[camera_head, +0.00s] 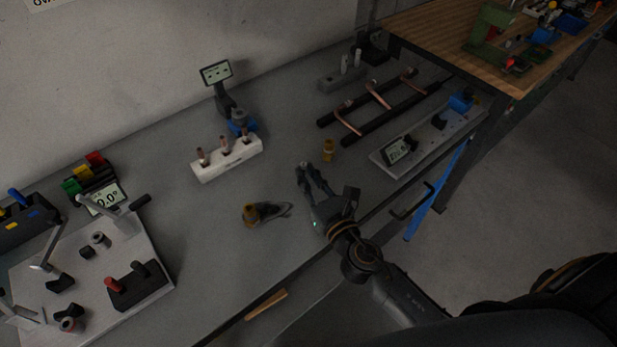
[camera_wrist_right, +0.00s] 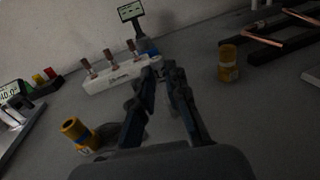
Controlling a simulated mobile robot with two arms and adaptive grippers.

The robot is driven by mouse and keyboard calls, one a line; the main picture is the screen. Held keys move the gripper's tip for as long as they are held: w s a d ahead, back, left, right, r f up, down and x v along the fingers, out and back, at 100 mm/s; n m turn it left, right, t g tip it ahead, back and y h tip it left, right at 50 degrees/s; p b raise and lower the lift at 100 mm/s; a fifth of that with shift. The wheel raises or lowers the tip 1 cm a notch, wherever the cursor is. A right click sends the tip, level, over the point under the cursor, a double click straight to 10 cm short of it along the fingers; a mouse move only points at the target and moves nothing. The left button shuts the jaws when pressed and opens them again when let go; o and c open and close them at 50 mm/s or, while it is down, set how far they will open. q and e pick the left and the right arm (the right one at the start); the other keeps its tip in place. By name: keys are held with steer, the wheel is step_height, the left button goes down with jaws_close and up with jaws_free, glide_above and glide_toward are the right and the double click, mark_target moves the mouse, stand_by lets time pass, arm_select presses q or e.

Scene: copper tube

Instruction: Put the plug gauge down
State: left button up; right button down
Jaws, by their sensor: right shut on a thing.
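My right gripper (camera_head: 305,168) reaches in from the lower right over the grey bench. Its two long fingers are closed on a small grey piece (camera_wrist_right: 158,70) at the tips, which I take to be the plug gauge. Most of it is hidden between the fingers, and I cannot tell its full shape or whether it touches the bench. The white block (camera_head: 228,165) with several upright copper pieces stands to the left of the fingertips, and behind them in the right wrist view (camera_wrist_right: 115,76). My left gripper is not in view.
A yellow-brown cylinder (camera_head: 328,150) stands right of the fingers. A display stand (camera_head: 217,74) is behind the white block. Black rails with copper tubes (camera_head: 376,95) lie at the back right. Bench between these is clear.

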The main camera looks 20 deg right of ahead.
steer(key=shift+f, duration=0.15)
steer(key=c, duration=1.3)
jaws_free()
steer(key=shift+c, duration=0.2)
steer(key=s+b, duration=0.1)
steer(key=s, duration=0.2)
steer(key=s+d+b, duration=0.1)
steer(key=s+b, duration=0.1)
steer(key=s, duration=0.2)
steer(key=s+b, duration=0.1)
steer(key=s, duration=0.2)
steer(key=shift+s+d, duration=0.15)
steer(key=shift+s, duration=0.2)
steer(key=shift+s+d+r+b, duration=0.1)
steer(key=shift+s+r+b, duration=0.1)
steer(key=shift+s+b, duration=0.35)
steer(key=shift+s, duration=0.1)
